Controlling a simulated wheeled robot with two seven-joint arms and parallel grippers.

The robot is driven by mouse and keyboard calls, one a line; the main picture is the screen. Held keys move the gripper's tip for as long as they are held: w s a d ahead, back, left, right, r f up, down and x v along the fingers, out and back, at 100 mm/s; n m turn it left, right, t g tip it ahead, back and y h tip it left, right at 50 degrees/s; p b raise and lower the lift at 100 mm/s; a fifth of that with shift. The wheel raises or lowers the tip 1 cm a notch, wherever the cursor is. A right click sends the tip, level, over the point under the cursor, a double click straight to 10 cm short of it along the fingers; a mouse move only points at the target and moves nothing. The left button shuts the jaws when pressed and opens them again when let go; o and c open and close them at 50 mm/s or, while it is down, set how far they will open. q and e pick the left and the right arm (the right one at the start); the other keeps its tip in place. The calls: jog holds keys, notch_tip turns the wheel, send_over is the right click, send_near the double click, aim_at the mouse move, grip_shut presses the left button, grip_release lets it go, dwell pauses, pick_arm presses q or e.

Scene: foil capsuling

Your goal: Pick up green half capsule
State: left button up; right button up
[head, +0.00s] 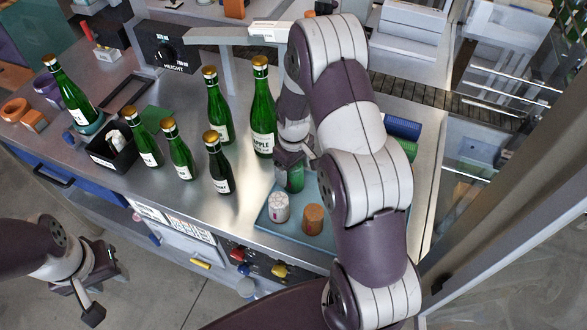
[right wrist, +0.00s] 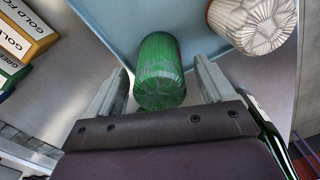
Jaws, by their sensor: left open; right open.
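The green half capsule (right wrist: 160,72) stands on the blue tray (right wrist: 115,22) and lies between the two open fingers of my right gripper (right wrist: 160,90). In the right wrist view a gap shows on each side of it, so the fingers are around it without visibly closing on it. In the head view the green capsule (head: 295,178) shows just under my right gripper (head: 290,160), partly hidden by it. My left gripper (head: 90,283) is open and empty, low at the left over the floor, away from the table.
A white capsule (head: 279,207) and an orange one (head: 313,219) stand on the tray close by. Several green bottles (head: 178,150) stand left of my right gripper, one tall bottle (head: 262,110) right beside it. A black box (head: 108,158) stands further left. My right arm hides part of the tray.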

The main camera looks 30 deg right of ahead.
jog(key=shift+f, duration=0.15)
jog(key=c, duration=0.8)
jog(key=shift+o, duration=0.2)
jog(key=shift+w+r, duration=0.1)
jog(key=shift+r, duration=0.35)
notch_tip(320, 180, up, 9)
jog(key=b, duration=0.2)
